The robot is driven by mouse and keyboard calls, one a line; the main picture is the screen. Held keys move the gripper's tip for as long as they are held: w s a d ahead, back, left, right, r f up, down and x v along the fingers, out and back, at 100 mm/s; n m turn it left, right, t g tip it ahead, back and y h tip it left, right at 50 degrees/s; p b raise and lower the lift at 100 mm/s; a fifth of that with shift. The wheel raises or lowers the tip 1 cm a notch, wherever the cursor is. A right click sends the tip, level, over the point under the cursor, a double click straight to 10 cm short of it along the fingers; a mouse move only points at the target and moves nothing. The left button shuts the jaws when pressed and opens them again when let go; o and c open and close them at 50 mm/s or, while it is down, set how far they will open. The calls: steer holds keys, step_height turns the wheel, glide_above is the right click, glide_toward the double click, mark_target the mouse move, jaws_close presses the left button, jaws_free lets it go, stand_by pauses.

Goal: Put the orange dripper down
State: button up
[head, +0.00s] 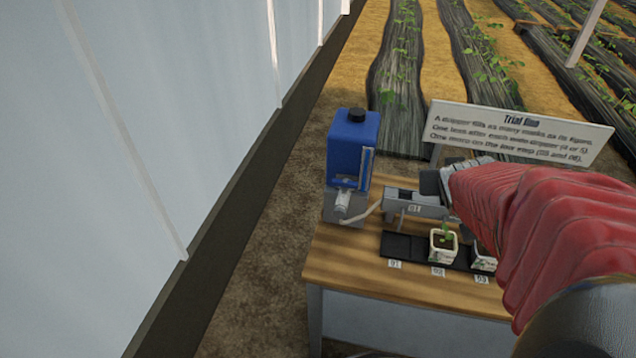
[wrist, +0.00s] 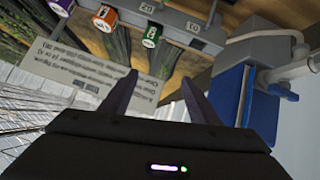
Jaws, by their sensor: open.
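The orange dripper (wrist: 104,18) shows at the top left of the wrist view, beyond my fingertips and apart from them. A green dripper (wrist: 150,37) is to its right, by the grey rail (wrist: 188,40). In the head view my red-sleeved arm reaches over the bench, and my gripper (head: 440,183) is above the grey rail (head: 412,208), partly hidden. I cannot make out the orange dripper there.
A blue tank (head: 352,140) with a black cap stands at the bench's left end. A black tray (head: 400,247) holds potted seedlings (head: 443,245) in front of the rail. A text sign (head: 515,132) stands behind. The wooden bench top (head: 345,255) is clear at front left.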

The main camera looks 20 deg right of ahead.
steer(key=s+a+r+n+g+y, duration=0.1)
steer(key=s+a+y, duration=0.1)
steer(key=a, duration=0.7)
steer(key=s+a+r+n+g+y, duration=0.1)
steer(key=s+a+n+y, duration=0.1)
steer(key=s+a, duration=0.3)
steer(key=s+a+r+n+y, duration=0.1)
steer(key=s+a, duration=0.3)
steer(key=a, duration=1)
steer(key=shift+r+g+y, duration=0.2)
steer(key=shift+g+y, duration=0.2)
steer(key=shift+y, duration=0.2)
steer(key=shift+a, duration=0.1)
